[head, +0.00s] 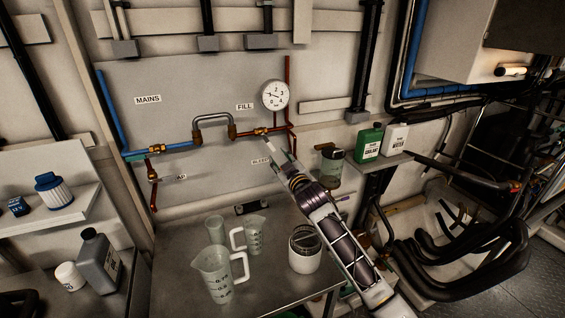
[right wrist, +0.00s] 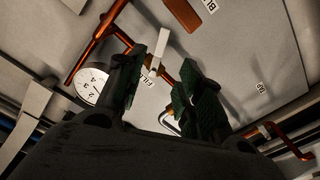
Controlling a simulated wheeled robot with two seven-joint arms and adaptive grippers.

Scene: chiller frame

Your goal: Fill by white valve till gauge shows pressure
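The round white gauge (head: 274,95) hangs on the wall panel beside the FILL label (head: 244,106); its needle reading is too small to tell surely. It also shows in the right wrist view (right wrist: 91,84). Below it, a copper pipe (head: 276,130) carries the fill valve. In the right wrist view the white valve handle (right wrist: 155,64) stands out from the pipe. My right gripper (head: 270,145) reaches up to the valve. Its two dark green fingers are apart, with the handle's end between the tips (right wrist: 165,62), nearer the left finger; contact cannot be told. My left gripper is out of view.
A metal bench holds clear measuring jugs (head: 219,272) and a white-based jar (head: 305,250). A glass-bowled fitting (head: 328,167) is right of my arm. Green (head: 368,143) and white (head: 396,138) bottles stand on a shelf. A blue-to-copper MAINS pipe (head: 180,145) runs left.

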